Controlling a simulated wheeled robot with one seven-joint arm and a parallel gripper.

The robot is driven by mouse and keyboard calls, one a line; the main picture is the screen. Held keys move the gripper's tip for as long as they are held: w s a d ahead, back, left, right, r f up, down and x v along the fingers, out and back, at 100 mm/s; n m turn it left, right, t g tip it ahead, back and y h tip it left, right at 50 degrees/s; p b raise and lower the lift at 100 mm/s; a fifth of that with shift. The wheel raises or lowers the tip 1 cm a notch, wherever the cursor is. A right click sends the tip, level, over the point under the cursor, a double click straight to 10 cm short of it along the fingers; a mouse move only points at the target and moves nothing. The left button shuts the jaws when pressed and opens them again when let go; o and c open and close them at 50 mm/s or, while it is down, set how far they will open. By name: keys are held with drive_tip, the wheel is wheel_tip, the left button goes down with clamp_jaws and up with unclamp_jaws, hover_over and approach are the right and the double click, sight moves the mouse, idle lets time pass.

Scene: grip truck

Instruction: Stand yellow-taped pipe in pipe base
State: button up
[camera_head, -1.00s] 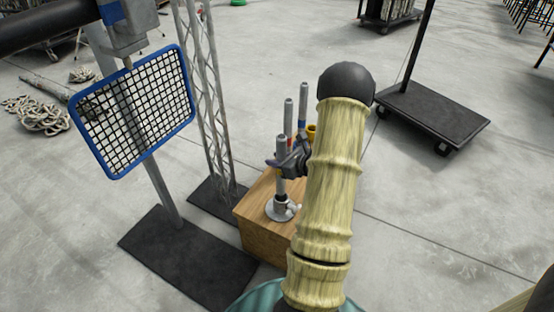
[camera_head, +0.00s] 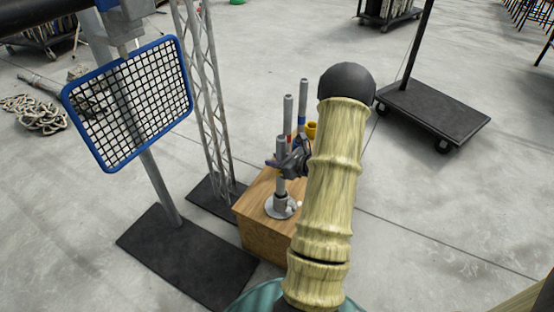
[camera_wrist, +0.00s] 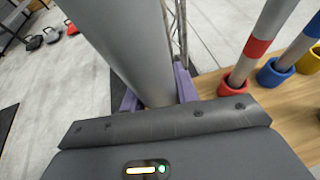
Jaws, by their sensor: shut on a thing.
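My gripper (camera_head: 281,164), with purple fingers, is shut around a grey pipe (camera_head: 281,145). The pipe is upright, and a little yellow shows on it at the fingers. It stands in line with the round metal pipe base (camera_head: 280,210) on the wooden box. The pipe's lower end meets the base's collar in the head view; I cannot tell how deep it sits. In the wrist view, the pipe (camera_wrist: 135,45) fills the space between the fingers (camera_wrist: 158,92), and its lower end and the base are hidden.
A red-taped pipe (camera_wrist: 258,45) and a blue-taped pipe (camera_wrist: 302,42) stand in red and blue cups. An empty-looking yellow cup (camera_head: 311,130) is beside them. The wooden box (camera_head: 262,243) stands by a lattice tower (camera_head: 207,100) and a blue-framed mesh panel (camera_head: 130,103).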

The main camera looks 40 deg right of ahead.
sight(277, 175)
drive_tip(key=shift+f+b, duration=0.85)
drive_tip(key=shift+f, duration=0.2)
idle(0.4)
drive_tip(key=shift+f+b, duration=1.85)
drive_tip(key=shift+f, duration=0.8)
drive_tip(key=o, duration=1.2)
drive_tip(key=p+v, duration=0.5)
drive_tip(key=v, duration=1.2)
drive_tip(key=shift+s, duration=0.2)
drive_tip(key=shift+d, duration=0.1)
